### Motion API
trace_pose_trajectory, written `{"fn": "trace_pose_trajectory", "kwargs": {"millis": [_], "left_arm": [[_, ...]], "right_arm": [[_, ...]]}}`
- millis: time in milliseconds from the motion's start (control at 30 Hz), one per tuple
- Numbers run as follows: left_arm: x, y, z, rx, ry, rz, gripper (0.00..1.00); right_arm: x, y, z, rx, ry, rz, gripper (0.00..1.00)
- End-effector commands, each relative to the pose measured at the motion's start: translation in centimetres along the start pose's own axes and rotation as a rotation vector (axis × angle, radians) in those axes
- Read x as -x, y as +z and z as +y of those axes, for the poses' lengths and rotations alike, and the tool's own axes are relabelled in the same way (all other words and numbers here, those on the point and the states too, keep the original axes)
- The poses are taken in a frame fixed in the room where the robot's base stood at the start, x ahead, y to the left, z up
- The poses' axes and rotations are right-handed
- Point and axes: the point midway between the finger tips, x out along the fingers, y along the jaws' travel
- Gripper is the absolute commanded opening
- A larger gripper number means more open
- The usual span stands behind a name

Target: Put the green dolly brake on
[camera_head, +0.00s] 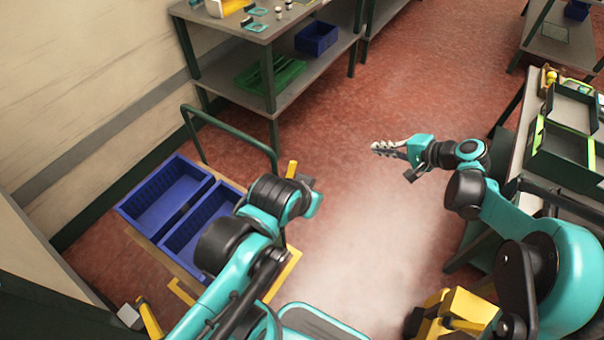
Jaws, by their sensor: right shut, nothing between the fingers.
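The dolly stands on the red floor at the left, with a dark green push handle (230,112) and a tan-yellow base edge (284,277). Two blue crates sit on it: one crate (143,220) by the wall, the other (178,252) nearer my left arm. A yellow upright piece (292,169) shows just beyond my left wrist; I cannot tell whether it is the brake. My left gripper (314,203) is by the dolly's right side, its fingers hidden. My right gripper (382,149) is shut and empty above open floor, apart from the dolly.
A grey shelf table (272,103) behind the dolly holds a green crate (270,76) and a blue bin (316,38). A workbench with a dark green-edged box (562,150) stands right. A yellow lever-like piece (151,318) is at lower left. The middle floor is clear.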

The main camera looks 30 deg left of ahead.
Motion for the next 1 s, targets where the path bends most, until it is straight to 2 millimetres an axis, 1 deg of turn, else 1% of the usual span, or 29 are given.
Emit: {"fn": "trace_pose_trajectory", "kwargs": {"millis": [33, 133, 200, 300, 400, 433, 533, 600, 700, 800, 1000], "left_arm": [[-0.5, 0.3, 0.0, 0.000, 0.000, 0.000, 0.00], [-0.9, 0.7, 0.0, 0.000, 0.000, 0.000, 0.00], [-1.3, 0.9, 0.0, 0.000, 0.000, 0.000, 0.00], [-1.8, 1.2, 0.0, 0.000, 0.000, 0.000, 0.00], [-2.2, 1.6, 0.0, 0.000, 0.000, 0.000, 0.00], [-2.3, 1.6, 0.0, 0.000, 0.000, 0.000, 0.00], [-2.5, 1.8, 0.0, 0.000, 0.000, 0.000, 0.00], [-2.7, 1.9, 0.0, 0.000, 0.000, 0.000, 0.00], [-2.8, 2.0, 0.0, 0.000, 0.000, 0.000, 0.00], [-2.8, 2.0, 0.0, 0.000, 0.000, 0.000, 0.00], [-2.8, 2.0, 0.0, 0.000, 0.000, 0.000, 0.00]], "right_arm": [[-2.7, -0.8, 0.6, -0.031, -0.049, -0.042, 0.00], [-7.1, -1.3, 1.4, -0.095, -0.148, -0.131, 0.00], [-10.0, -1.3, 2.3, -0.139, -0.216, -0.197, 0.00], [-13.7, -0.9, 4.2, -0.196, -0.310, -0.292, 0.00], [-16.7, 0.1, 6.4, -0.247, -0.393, -0.384, 0.00], [-17.4, 0.4, 7.1, -0.260, -0.416, -0.408, 0.00], [-19.1, 1.6, 9.2, -0.296, -0.479, -0.481, 0.00], [-19.9, 2.3, 10.3, -0.315, -0.512, -0.519, 0.00], [-20.5, 3.0, 11.4, -0.330, -0.541, -0.555, 0.00], [-20.7, 3.3, 11.8, -0.337, -0.555, -0.570, 0.00], [-20.7, 3.3, 11.8, -0.338, -0.556, -0.572, 0.00]]}}
